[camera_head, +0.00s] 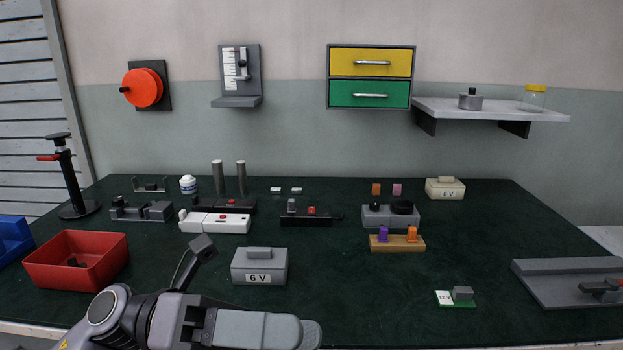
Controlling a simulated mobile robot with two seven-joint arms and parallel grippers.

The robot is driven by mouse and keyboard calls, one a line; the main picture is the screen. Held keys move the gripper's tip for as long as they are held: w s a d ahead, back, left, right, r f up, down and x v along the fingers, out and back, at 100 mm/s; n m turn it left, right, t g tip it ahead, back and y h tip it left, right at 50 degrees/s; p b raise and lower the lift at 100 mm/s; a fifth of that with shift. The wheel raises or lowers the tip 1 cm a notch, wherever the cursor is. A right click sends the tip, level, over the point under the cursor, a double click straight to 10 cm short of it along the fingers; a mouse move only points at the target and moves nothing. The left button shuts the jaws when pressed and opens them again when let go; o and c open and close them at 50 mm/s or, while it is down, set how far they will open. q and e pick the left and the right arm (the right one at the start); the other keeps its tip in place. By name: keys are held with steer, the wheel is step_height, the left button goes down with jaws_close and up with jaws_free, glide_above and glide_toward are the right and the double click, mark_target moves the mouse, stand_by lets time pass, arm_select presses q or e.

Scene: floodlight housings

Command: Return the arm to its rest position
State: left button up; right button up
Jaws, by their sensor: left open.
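My left arm comes in at the bottom left, its grey links low over the front edge of the table. My left gripper (194,258) shows above the arm, with a dark fingertip pointing up. It is open and seems to hold nothing; the arm hides part of it. In the picture it lies between the red bin and the grey 6 V block, apart from both. My right gripper is not in view.
A red bin (104,261) is left of the arm, and a grey 6 V block (260,266) is right of it. A white and red device (214,222) is just behind. The dark green table (350,300) is clear at front centre.

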arm_select(q)
steer(key=w+a+f+n+t+p, duration=0.15)
steer(key=w+n+t, duration=0.25)
steer(key=n+t, duration=0.55)
steer(key=w+a+f+n+t+p, duration=0.1)
steer(key=w+a+n+t, duration=0.25)
steer(key=n+t, duration=0.65)
steer(key=w+a+f+n+t+y+p, duration=0.1)
steer(key=a+f+n+t+y, duration=0.15)
steer(key=f+n+y, duration=0.45)
steer(key=w+a+f+n+t+y, duration=0.1)
steer(key=w+a+f+n+y, duration=0.15)
steer(key=f+n, duration=0.4)
steer(key=s+a+f+n+g+y+p, duration=0.1)
steer(key=s+a+f+n+g+y, duration=0.2)
steer(key=s+f, duration=0.4)
steer(key=s+a+f+n+g+y+p, duration=0.1)
steer(key=s+a+f+n+g+y, duration=0.3)
steer(key=s+f+n, duration=0.4)
step_height(320, 180, down, 4)
steer(key=shift+a+f+g+y, duration=0.1)
steer(key=shift+a+g+y, duration=0.2)
steer(key=shift+y, duration=0.25)
